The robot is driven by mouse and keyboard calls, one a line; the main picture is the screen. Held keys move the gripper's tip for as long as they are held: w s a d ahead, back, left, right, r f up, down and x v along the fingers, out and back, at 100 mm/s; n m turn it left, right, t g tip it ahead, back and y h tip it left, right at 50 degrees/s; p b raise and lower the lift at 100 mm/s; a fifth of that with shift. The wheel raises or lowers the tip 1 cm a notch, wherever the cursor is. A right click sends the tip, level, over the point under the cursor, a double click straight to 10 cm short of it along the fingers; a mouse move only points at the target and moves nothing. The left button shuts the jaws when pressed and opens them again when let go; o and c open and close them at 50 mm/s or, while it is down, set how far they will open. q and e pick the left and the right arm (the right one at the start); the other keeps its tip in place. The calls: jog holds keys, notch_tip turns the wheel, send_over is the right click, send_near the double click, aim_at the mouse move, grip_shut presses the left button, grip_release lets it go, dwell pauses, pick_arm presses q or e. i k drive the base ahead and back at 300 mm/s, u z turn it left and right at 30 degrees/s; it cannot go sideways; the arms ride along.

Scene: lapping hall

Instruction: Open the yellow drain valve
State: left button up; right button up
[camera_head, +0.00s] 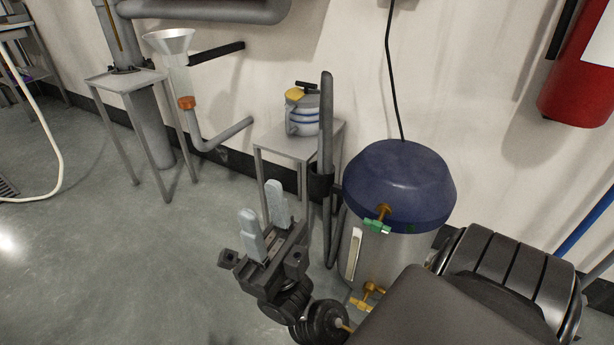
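The yellow drain valve (372,290) sits low on the front of a grey tank with a blue domed top (400,180). Its lower part is partly hidden behind my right arm, and I cannot tell its handle position clearly. A green-handled valve (377,226) is higher on the same tank, just under the dome. My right gripper (264,220) is to the left of the tank, fingers pointing up and apart, with nothing between them. It is not touching the valve. My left gripper is not in view.
A grey upright pipe (326,130) rises beside the tank. A fire extinguisher (580,75) hangs at right. Floor at left (120,270) is clear.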

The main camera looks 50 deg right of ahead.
aim_at(362, 305)
jog(key=u, duration=0.55)
jog(key=i, duration=3.55)
jog(key=z, duration=5.3)
jog(key=i, duration=1.7)
jog(key=u, duration=0.05)
